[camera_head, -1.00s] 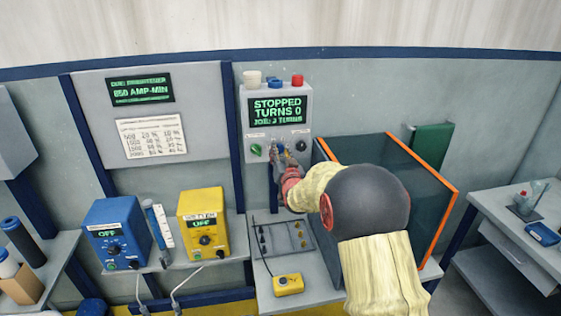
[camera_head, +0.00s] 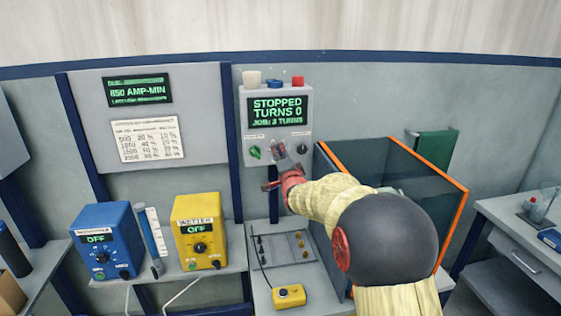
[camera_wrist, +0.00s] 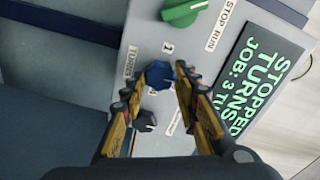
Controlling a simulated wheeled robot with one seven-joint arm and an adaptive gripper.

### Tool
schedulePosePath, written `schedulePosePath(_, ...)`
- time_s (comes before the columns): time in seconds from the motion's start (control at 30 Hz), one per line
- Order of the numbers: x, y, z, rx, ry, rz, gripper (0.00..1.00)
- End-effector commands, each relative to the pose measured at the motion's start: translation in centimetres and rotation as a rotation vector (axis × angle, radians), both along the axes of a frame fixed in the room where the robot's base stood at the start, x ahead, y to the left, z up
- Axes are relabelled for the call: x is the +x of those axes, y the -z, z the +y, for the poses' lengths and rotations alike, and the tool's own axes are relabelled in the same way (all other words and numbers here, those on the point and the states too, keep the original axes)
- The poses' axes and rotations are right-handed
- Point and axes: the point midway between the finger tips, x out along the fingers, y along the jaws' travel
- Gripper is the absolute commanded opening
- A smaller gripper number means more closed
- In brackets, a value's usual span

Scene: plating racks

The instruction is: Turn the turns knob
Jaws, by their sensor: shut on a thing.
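The turns knob (camera_wrist: 158,75) is blue and faceted, on the grey control box (camera_head: 306,103) beside a label reading TURNS. In the wrist view my gripper (camera_wrist: 155,81) has one finger on each side of it and is shut on it. In the head view my gripper (camera_head: 279,155) reaches the lower middle of the box and hides most of the knob. A "1" mark shows by the knob in the wrist view. The display (camera_head: 277,110) reads STOPPED, TURNS 0, JOB: 3 TURNS.
A green knob (camera_head: 255,152) and a black knob (camera_head: 302,148) flank the turns knob closely. White, blue and red parts top the box. An orange-edged clear guard (camera_head: 425,190) stands right of my arm. Blue (camera_head: 104,240) and yellow (camera_head: 200,232) units stand left.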

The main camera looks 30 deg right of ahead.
Motion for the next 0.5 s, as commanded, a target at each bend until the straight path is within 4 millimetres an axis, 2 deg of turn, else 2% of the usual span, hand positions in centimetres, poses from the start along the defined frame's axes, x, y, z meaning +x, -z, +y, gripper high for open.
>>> schedulePosePath(0.5, -0.01, 0.25, -0.05, 0.422, 0.000, -0.120, 0.05)
